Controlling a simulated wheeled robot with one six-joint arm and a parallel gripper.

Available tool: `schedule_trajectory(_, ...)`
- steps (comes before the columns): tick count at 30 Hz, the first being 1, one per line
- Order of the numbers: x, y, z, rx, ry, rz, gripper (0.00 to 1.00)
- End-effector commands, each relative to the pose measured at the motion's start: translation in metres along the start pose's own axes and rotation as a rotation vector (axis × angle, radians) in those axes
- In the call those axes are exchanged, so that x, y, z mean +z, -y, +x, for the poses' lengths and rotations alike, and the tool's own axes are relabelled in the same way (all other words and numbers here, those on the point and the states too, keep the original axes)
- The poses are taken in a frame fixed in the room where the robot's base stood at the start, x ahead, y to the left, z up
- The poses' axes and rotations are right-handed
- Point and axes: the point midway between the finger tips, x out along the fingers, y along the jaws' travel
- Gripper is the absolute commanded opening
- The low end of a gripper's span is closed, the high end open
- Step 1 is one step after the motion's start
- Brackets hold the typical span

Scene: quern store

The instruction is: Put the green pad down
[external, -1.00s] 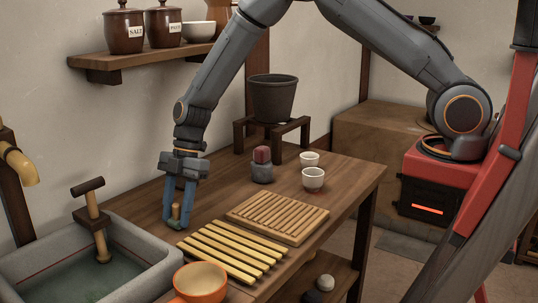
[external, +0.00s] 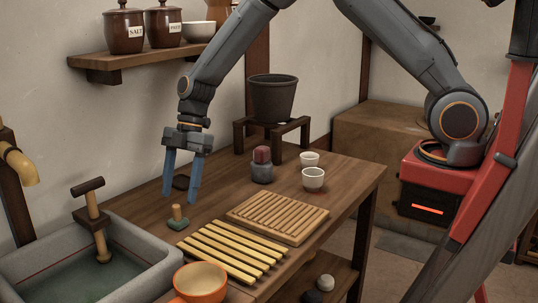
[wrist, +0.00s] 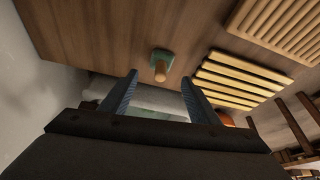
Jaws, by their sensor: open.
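The green pad (external: 178,224), a small block with an upright wooden knob, sits on the wooden table near the sink; it also shows in the wrist view (wrist: 161,53). My gripper (external: 181,196) is open and empty, above and a little behind the pad, not touching it. In the wrist view, the two blue fingers of my gripper (wrist: 160,74) stand apart, with the pad's knob in line with the gap between them.
Two slatted racks, a yellow one (external: 232,250) and a brown one (external: 279,218), lie right of the pad. A stone sink (external: 128,243) is at the left. An orange bowl (external: 203,280), a grey block with a red top (external: 262,172) and two white cups (external: 313,179) stand nearby.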

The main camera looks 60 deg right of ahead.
Motion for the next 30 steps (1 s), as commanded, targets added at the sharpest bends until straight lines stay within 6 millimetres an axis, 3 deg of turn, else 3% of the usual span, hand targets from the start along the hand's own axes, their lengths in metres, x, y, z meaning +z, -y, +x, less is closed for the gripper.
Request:
schedule_trajectory(3, 0.001, -0.001, -0.023, 0.004, 0.000, 0.000, 0.56)
schedule_trajectory(9, 0.000, 0.000, -0.049, 0.001, 0.000, 0.000, 0.56)
schedule_trajectory(20, 0.004, 0.003, -0.060, 0.001, 0.006, 0.025, 0.56)
schedule_trajectory(25, 0.035, 0.034, -0.078, 0.016, 0.064, 0.246, 0.56)
schedule_trajectory(30, 0.087, 0.096, -0.104, 0.068, 0.155, 0.641, 0.56)
